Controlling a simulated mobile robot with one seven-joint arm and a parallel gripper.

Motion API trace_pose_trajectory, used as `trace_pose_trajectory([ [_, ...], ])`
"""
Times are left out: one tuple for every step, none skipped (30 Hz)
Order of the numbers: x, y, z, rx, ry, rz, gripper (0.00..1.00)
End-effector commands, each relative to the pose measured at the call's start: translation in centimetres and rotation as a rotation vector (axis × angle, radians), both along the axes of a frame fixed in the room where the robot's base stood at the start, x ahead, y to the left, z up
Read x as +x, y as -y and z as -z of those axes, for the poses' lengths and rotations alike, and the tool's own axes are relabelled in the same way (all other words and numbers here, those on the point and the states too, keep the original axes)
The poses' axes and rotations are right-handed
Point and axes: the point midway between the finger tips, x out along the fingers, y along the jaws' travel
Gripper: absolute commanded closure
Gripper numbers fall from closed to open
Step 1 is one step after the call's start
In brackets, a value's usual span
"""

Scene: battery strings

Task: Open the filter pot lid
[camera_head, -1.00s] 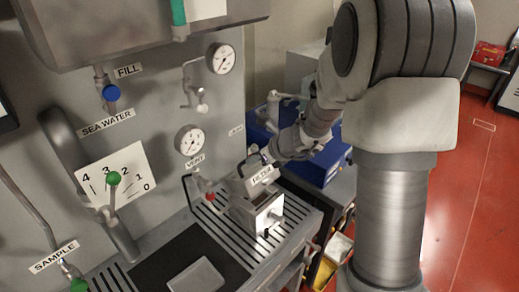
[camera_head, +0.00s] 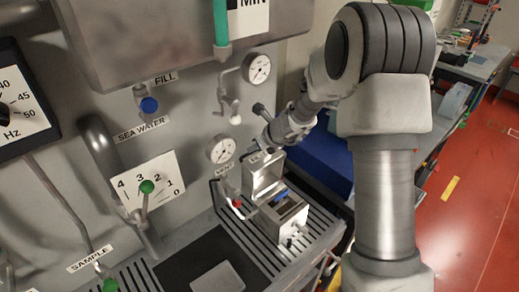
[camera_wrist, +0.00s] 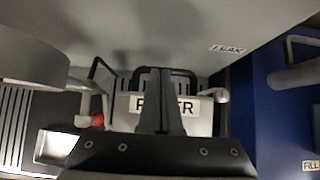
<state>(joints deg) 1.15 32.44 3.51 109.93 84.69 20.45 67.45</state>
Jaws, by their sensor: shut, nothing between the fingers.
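The filter pot (camera_head: 291,216) is a grey metal box on the slatted bench in the head view. Its lid (camera_head: 263,173) stands raised at the back-left side, and the pot's opening shows with something blue (camera_head: 281,196) at its rim. In the wrist view the lid's FILTER label (camera_wrist: 197,108) and a dark handle bar (camera_wrist: 184,73) show behind the fingers. My gripper (camera_wrist: 160,72) is shut and empty, its fingers overlapping the handle and label. In the head view my gripper (camera_head: 268,146) is at the lid's upper edge. Whether it touches the lid is unclear.
A wall panel with gauges (camera_head: 221,150), a red-tipped vent valve (camera_head: 237,203) and a green-knobbed lever (camera_head: 147,187) stands behind and left of the pot. A blue box (camera_head: 325,160) is behind right. Open red floor (camera_head: 485,190) lies at the right.

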Motion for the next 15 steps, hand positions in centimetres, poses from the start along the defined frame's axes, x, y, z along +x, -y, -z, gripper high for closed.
trace_pose_trajectory([
  [0.23, -0.18, 0.17, -0.001, 0.0, -0.001, 1.0],
  [0.33, -0.25, 0.22, -0.001, 0.0, -0.001, 1.0],
  [0.47, -0.33, 0.3, 0.0, 0.0, 0.0, 1.0],
  [0.56, -0.38, 0.34, -0.001, 0.0, 0.001, 1.0],
  [0.65, -0.43, 0.38, -0.001, 0.0, 0.001, 1.0],
  [0.75, -0.48, 0.44, -0.001, 0.0, 0.001, 1.0],
  [0.8, -0.52, 0.48, 0.0, 0.0, 0.001, 1.0],
  [0.85, -0.55, 0.51, 0.0, 0.0, 0.001, 1.0],
  [0.89, -0.59, 0.55, 0.0, 0.0, 0.001, 1.0],
  [0.92, -0.61, 0.58, 0.0, 0.0, 0.001, 1.0],
  [0.94, -0.62, 0.59, 0.0, 0.0, 0.001, 1.0],
  [0.96, -0.64, 0.61, 0.0, 0.0, 0.001, 1.0],
  [0.97, -0.65, 0.61, 0.0, 0.0, 0.001, 1.0],
  [0.97, -0.66, 0.62, 0.0, 0.0, 0.001, 1.0],
  [0.98, -0.66, 0.61, 0.0, 0.0, 0.001, 1.0],
])
